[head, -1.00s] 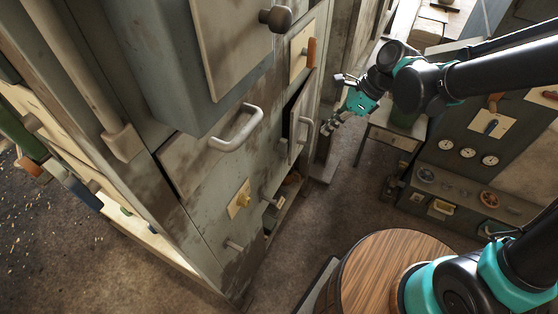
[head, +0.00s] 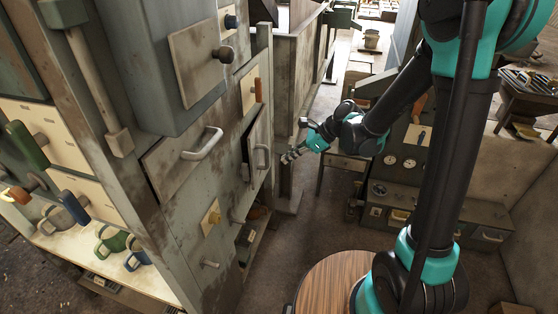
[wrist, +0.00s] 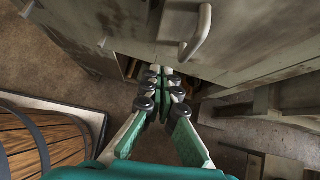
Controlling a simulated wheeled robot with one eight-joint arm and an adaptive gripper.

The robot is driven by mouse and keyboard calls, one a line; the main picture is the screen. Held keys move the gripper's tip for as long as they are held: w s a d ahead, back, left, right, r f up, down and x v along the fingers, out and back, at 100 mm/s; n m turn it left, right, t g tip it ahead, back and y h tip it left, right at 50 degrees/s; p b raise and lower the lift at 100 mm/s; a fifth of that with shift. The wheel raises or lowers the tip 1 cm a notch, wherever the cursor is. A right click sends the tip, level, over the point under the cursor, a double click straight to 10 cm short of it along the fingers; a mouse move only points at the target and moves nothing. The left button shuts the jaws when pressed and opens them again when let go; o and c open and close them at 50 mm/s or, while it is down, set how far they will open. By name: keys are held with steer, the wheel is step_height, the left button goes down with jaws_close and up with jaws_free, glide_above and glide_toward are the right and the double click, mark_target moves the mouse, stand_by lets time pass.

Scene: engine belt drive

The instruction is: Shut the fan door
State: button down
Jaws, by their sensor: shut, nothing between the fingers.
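A small grey door (head: 256,142) with an upright bar handle (head: 262,158) stands ajar in the front of the grey cabinet, a dark gap along its left side. I take it as the fan door; no label shows. My gripper (head: 289,155) is to the right of this door, apart from its handle in the head view. In the wrist view my gripper (wrist: 164,77) has its fingers together and empty. A bar handle (wrist: 198,35) on a grey panel shows there just beyond the fingertips. The space behind the door is mostly hidden.
A box with a dark knob (head: 222,54) juts out above. Bare floor (head: 300,225) lies right of the cabinet; a gauge bench (head: 400,190) stands beyond.

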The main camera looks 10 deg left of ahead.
mark_target(253, 165)
steer(key=x, duration=0.3)
steer(key=a+r+x, duration=0.1)
steer(key=x, duration=0.6)
steer(key=shift+a+r, duration=0.2)
steer(key=shift+a, duration=0.55)
steer(key=shift+a, duration=0.1)
steer(key=shift+s+a, duration=0.15)
steer(key=shift+a, duration=1.4)
steer(key=shift+r, duration=0.1)
